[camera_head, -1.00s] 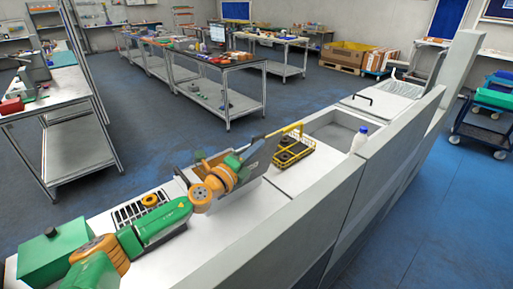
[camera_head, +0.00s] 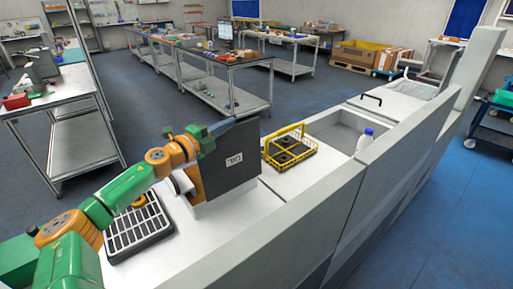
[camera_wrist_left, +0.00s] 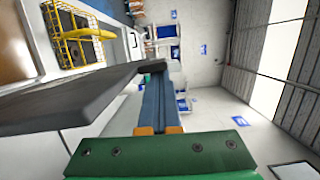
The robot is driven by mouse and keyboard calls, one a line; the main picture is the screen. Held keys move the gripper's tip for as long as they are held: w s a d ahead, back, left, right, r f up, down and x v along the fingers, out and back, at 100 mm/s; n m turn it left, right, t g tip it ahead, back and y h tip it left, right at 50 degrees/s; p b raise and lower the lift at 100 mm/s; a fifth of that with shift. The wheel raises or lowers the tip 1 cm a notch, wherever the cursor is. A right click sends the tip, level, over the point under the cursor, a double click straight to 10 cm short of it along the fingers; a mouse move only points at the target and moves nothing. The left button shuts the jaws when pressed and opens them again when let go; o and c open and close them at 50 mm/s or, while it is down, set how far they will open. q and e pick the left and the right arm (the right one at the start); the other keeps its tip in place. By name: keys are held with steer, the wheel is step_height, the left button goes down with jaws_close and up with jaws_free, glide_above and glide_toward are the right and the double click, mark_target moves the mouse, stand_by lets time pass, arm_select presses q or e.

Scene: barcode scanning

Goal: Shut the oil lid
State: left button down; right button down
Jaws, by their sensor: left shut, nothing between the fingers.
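The oil lid (camera_head: 232,168) is a dark grey panel standing nearly upright on the white counter, with a white label with letters facing me. In the left wrist view the lid (camera_wrist_left: 65,102) is a dark slab reaching in from the left, its end close by the fingers. My left gripper (camera_head: 236,124) is at the lid's top edge, on its far side, partly hidden by it. Its blue-grey fingers (camera_wrist_left: 154,100) are shut with nothing between them. Whether they touch the lid I cannot tell. What is under the lid is mostly hidden. My right gripper is not in view.
A yellow wire basket (camera_head: 289,152) stands on the counter right of the lid. A black slotted grate (camera_head: 137,226) lies to its left. A white bottle with a blue cap (camera_head: 364,141) stands by the sink recess (camera_head: 338,137). The counter in front is clear.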

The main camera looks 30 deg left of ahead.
arm_select(q)
steer(key=w+a+n, duration=0.1)
steer(key=a, duration=0.6)
steer(key=shift+w+f, duration=0.3)
steer(key=shift+f, duration=0.05)
